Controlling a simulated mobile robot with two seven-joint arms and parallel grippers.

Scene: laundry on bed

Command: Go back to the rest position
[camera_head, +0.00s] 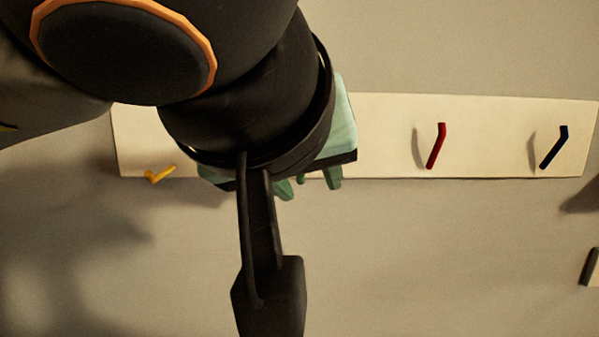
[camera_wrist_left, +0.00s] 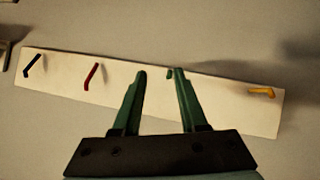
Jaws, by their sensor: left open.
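My left gripper (camera_head: 308,184) hangs in front of a pale board (camera_head: 385,135) on the wall, and its arm covers much of the head view. In the left wrist view my left gripper (camera_wrist_left: 159,75) has its two green fingers apart with no item held. My right gripper is in neither view.
The board carries a yellow hook (camera_head: 160,174), a red hook (camera_head: 436,146) and a black hook (camera_head: 554,147). A dark piece on something pale (camera_head: 589,267) shows at the right edge, cut off. The wall below the board is bare.

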